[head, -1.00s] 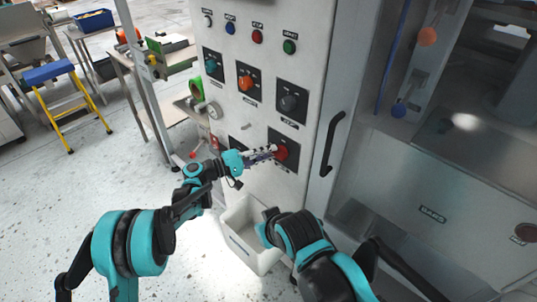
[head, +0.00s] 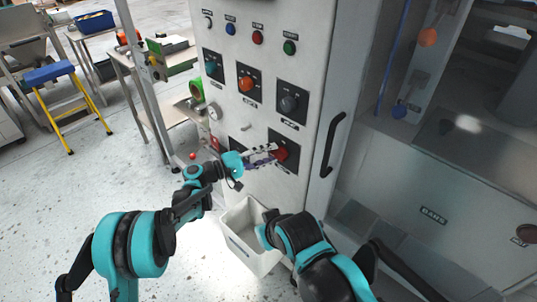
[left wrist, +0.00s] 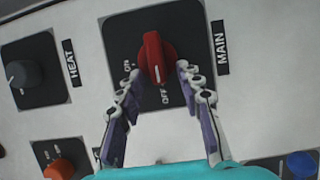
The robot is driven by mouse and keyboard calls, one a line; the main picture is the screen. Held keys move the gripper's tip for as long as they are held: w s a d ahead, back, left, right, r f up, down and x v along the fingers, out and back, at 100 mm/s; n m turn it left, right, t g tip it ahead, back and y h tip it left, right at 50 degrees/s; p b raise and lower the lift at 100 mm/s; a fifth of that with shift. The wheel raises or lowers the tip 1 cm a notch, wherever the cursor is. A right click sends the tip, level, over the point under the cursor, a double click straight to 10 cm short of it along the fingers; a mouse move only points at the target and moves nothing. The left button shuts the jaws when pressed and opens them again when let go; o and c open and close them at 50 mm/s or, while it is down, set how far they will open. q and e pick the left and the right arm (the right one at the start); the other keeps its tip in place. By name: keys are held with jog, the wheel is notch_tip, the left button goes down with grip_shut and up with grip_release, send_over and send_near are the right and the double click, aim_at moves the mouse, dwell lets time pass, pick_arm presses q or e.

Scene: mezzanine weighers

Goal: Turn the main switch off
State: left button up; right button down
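The main switch is a red rotary knob (left wrist: 157,58) on a dark square plate labelled MAIN; it also shows on the cabinet front in the head view (head: 280,154). In the left wrist view its white mark points down, close to the OFF label and away from ON. My left gripper (left wrist: 159,74) is open, with one fingertip on each side of the knob's lower end. Narrow gaps seem to show between fingertips and knob. In the head view the left gripper (head: 266,156) reaches the knob from the left.
The HEAT knob (left wrist: 22,75) and an orange knob (head: 247,84) are on the same panel. A black door handle (head: 332,144) stands to the right of the switch. A white bin (head: 238,250) is below. Open floor lies to the left, with a yellow step stool (head: 68,105).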

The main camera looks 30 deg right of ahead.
pick_arm(q)
jog(key=a, duration=1.2)
jog(key=shift+w, duration=0.3)
jog(key=s+a+r+n+t+y, duration=0.1)
jog(key=s+a+r+t+y, duration=0.1)
jog(key=s+a+y, duration=0.35)
jog(key=s+a+r+t+y, duration=0.2)
jog(key=a+y, duration=0.1)
jog(key=a, duration=0.5)
jog(key=s+a+f+t+y, duration=0.2)
jog(key=s+a+y, duration=0.2)
jog(key=s+a, duration=0.4)
jog(key=s+a+f+t+y, duration=0.1)
jog(key=s+a+y, duration=0.4)
jog(key=a, duration=1)
jog(key=s+f, duration=0.1)
jog(key=s, duration=0.2)
jog(key=shift+s+a+f+m+t, duration=0.25)
jog(key=shift+s+f+m+t, duration=0.05)
jog(key=shift+t, duration=0.1)
jog(key=shift+y, duration=0.25)
